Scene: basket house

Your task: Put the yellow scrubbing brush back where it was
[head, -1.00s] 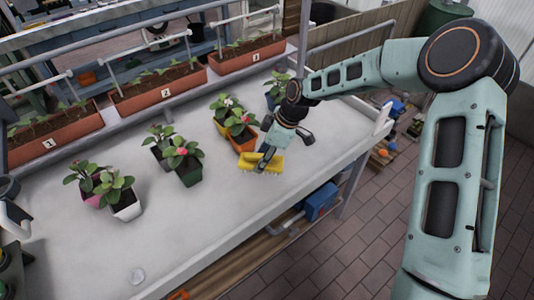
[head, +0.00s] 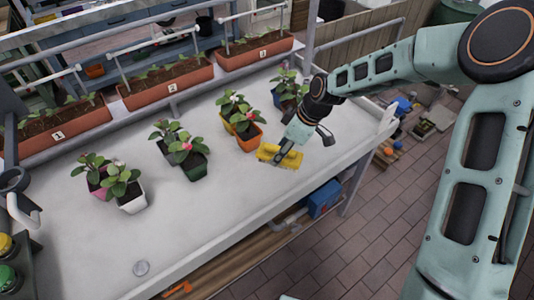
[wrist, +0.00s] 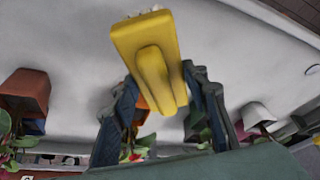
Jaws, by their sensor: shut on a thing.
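The yellow scrubbing brush (head: 270,155) is at the right part of the white table (head: 225,195), in front of the orange flower pot. My gripper (head: 288,152) is shut on it. In the wrist view the brush (wrist: 148,50) is between the two dark fingers (wrist: 165,100), with its raised handle toward the camera and a few pale bristles at its far edge. In the head view I cannot tell whether the brush touches the table or hangs just above it.
Potted plants stand in pairs along the table: an orange pot (head: 248,140), a dark green pot (head: 194,168), a white pot (head: 132,202). Numbered planter boxes (head: 165,85) line the back.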

